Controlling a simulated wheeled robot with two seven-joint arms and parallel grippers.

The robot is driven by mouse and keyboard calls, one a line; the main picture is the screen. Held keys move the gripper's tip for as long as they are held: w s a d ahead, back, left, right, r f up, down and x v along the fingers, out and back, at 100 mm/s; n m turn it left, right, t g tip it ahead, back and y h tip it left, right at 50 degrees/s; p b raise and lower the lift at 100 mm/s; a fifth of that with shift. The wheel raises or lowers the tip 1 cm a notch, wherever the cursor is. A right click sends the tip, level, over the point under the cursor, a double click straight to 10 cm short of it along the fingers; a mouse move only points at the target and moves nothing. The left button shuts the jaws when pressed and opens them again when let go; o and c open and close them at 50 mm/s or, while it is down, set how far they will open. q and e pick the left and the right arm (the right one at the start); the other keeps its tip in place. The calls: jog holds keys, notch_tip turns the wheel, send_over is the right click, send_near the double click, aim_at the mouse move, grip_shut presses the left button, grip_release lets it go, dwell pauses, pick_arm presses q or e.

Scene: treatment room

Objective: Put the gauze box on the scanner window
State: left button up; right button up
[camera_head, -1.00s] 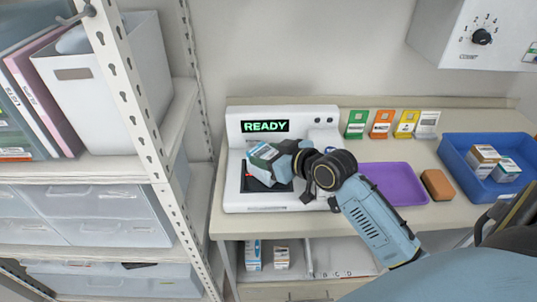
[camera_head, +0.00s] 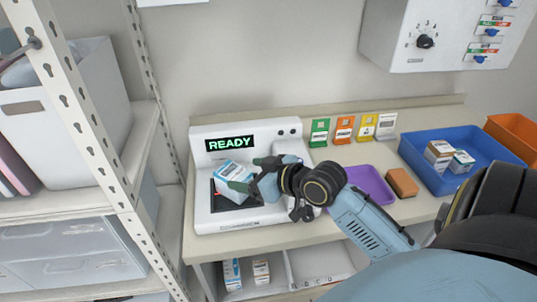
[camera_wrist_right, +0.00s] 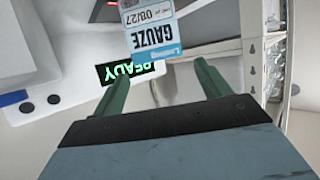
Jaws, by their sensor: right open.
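The gauze box (camera_head: 237,177), white and blue, is at the dark scanner window (camera_head: 222,202) of the white scanner (camera_head: 200,160) in the head view. It looks turned and somewhat tilted; whether its base lies flat on the glass cannot be told. The scanner display (camera_head: 230,144) reads READY. My right gripper (camera_head: 247,174) is at the box's right side, its green fingers open. In the right wrist view the box (camera_wrist_right: 153,30) shows its GAUZE label between and beyond the open fingers (camera_wrist_right: 163,72). My left gripper is out of view.
Right of the scanner are a purple tray (camera_head: 372,186), a brown block (camera_head: 402,182) and a blue bin (camera_head: 425,165) with small boxes. Coloured cards (camera_head: 343,130) stand behind. A metal shelf (camera_head: 90,150) is at the left. A wall unit (camera_head: 400,45) hangs above.

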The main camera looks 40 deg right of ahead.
jog(key=v, duration=0.7)
jog(key=shift+f, duration=0.1)
